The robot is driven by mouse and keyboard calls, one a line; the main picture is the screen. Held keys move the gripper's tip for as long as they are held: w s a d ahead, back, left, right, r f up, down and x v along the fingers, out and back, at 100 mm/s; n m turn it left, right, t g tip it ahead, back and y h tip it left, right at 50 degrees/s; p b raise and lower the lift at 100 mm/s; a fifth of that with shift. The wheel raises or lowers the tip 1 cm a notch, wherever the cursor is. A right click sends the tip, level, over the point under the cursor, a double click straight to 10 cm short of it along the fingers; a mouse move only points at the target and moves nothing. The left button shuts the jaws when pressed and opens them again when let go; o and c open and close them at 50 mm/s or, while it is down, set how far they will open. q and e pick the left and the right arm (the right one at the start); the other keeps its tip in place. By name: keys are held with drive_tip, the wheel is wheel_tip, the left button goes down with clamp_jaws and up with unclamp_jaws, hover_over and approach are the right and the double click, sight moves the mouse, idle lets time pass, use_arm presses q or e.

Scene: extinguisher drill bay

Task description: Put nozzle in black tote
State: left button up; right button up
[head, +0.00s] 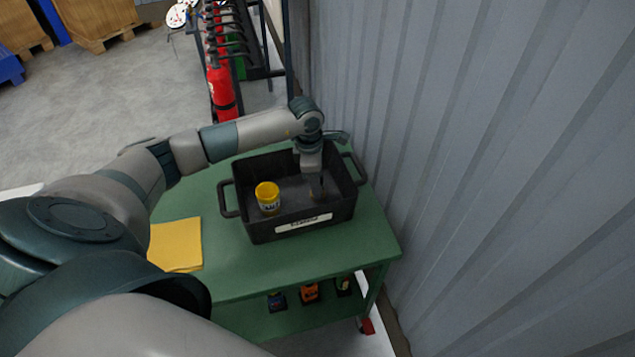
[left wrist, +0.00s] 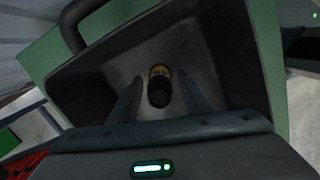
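The black tote (head: 262,231) stands on the green cart, with a white label on its front wall. My left gripper (head: 317,188) reaches down into its right half. In the left wrist view, my left gripper (left wrist: 160,100) has its two fingers spread apart. The nozzle (left wrist: 159,86), dark with a brass-coloured end, is inside the tote between the fingers, with a visible gap on each side. In the head view the nozzle is mostly hidden by the gripper. My right gripper is in neither view.
A yellow-lidded jar (head: 268,197) stands in the tote's left half. A yellow cloth (head: 176,245) lies on the green cart top (head: 245,270). A corrugated grey wall (head: 480,170) runs close along the right. A rack with a red extinguisher (head: 221,90) stands behind.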

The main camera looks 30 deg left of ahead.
use_arm(q)
drive_tip(key=shift+r, duration=0.15)
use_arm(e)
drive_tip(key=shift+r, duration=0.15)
use_arm(q)
drive_tip(key=shift+r, duration=0.55)
drive_tip(key=r, duration=0.1)
drive_tip(key=r+b, duration=0.1)
drive_tip(key=r, duration=0.1)
drive_tip(key=r+b, duration=0.1)
drive_tip(key=r, duration=0.1)
drive_tip(key=shift+s+a+r, duration=0.1)
drive_tip(key=shift+a+r, duration=0.1)
drive_tip(key=shift+a, duration=0.15)
drive_tip(key=r+b, duration=0.1)
drive_tip(key=r, duration=0.3)
drive_tip(key=shift+s+a+r+b, duration=0.2)
drive_tip(key=shift+b, duration=0.15)
drive_tip(key=shift+r, duration=0.55)
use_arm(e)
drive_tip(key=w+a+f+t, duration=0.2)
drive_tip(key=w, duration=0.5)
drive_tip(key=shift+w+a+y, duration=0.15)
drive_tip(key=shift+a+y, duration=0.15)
